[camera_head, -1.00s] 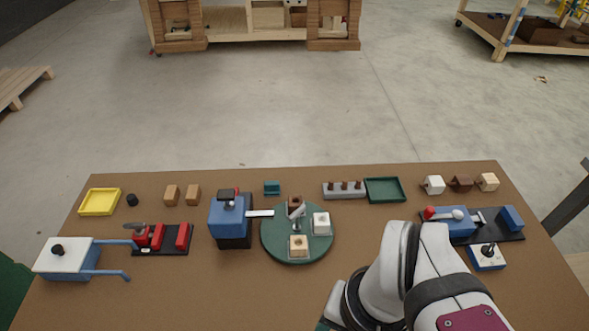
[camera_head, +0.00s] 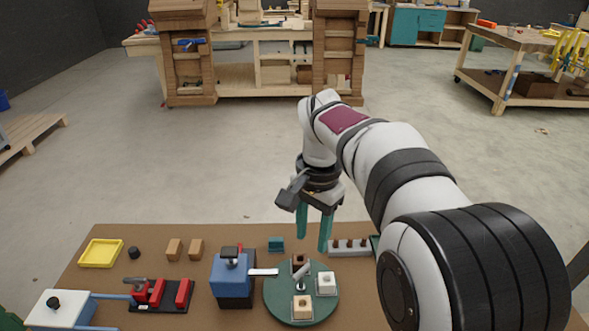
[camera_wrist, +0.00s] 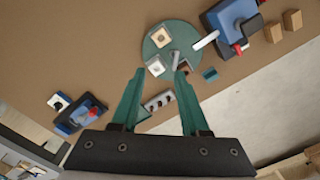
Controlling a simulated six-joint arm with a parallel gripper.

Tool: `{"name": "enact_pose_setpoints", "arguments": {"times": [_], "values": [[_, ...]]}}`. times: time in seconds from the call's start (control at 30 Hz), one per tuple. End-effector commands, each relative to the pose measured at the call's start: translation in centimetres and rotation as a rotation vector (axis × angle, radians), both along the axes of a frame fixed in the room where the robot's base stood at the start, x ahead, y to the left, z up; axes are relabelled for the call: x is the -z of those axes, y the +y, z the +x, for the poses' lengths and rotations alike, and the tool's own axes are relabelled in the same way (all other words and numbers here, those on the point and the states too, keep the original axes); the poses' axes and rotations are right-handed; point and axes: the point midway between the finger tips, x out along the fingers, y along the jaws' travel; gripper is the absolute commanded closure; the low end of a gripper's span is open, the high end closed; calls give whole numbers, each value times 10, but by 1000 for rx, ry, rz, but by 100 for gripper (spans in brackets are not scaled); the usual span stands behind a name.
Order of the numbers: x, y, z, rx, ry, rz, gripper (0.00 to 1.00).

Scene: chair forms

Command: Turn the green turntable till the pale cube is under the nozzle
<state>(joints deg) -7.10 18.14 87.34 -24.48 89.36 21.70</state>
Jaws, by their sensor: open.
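The green turntable (camera_head: 279,310) stands mid-table with three cubes around a grey upright lever (camera_head: 300,279). A dark brown cube (camera_head: 299,262) is at the back, a white cube (camera_head: 326,284) at the right, and a cream cube (camera_head: 302,308) at the front; I cannot tell which light one is "pale". A white nozzle bar (camera_head: 263,273) reaches from a blue machine (camera_head: 231,274) over the turntable's left edge, with no cube visible under its end. My gripper (camera_head: 314,243) is open and empty, pointing down above and behind the turntable. The turntable also shows beyond the fingertips in the wrist view (camera_wrist: 178,30).
A grey rack with brown pegs (camera_head: 350,247) and a small teal block (camera_head: 276,244) lie near the back edge. A yellow tray (camera_head: 101,254), wooden blocks (camera_head: 174,250) and a red clamp (camera_head: 150,293) are at left. My arm hides the right of the table.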

Motion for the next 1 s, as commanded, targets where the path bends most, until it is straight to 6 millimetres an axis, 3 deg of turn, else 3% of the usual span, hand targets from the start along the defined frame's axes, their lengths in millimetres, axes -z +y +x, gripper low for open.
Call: {"name": "enact_pose_setpoints", "arguments": {"times": [0.03,0.1,0.2,0.37,0.7,0.83,1.0], "values": [[9,6,22,19,1,-12,55],[16,11,44,47,-5,-24,55],[24,14,56,63,-9,-31,55],[56,14,56,64,-6,-31,55],[152,14,55,64,-8,-31,55],[170,14,56,63,-9,-31,55],[178,14,56,64,-11,-30,55]]}}
